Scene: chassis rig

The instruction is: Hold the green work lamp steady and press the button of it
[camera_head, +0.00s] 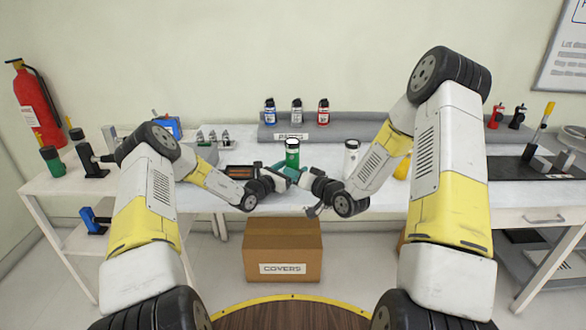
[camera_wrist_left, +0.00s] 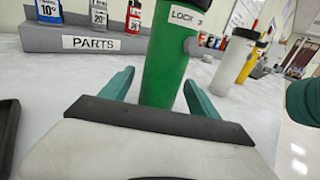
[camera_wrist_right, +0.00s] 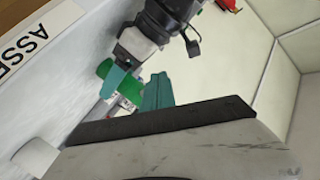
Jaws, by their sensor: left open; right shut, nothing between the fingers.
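The green work lamp (camera_head: 292,150) stands upright near the middle of the table, with a dark cap and a white label. In the left wrist view the lamp (camera_wrist_left: 165,65) rises between the fingers of my left gripper (camera_wrist_left: 157,90); the fingers are spread, with gaps visible on both sides. A grey knob (camera_wrist_left: 192,45) sticks out of the lamp's right side near the label. My right gripper (camera_wrist_right: 158,92) is shut and empty, just right of the lamp, its teal fingers close to the green lamp body (camera_wrist_right: 127,88). The lamp's base is partly hidden by the grippers.
A grey PARTS rack (camera_head: 350,127) with several small bottles stands behind. A white bottle (camera_head: 351,157) stands right of the lamp, near my right forearm. A dark tray (camera_head: 243,171) lies to the left. A COVERS box (camera_head: 283,241) is below the table.

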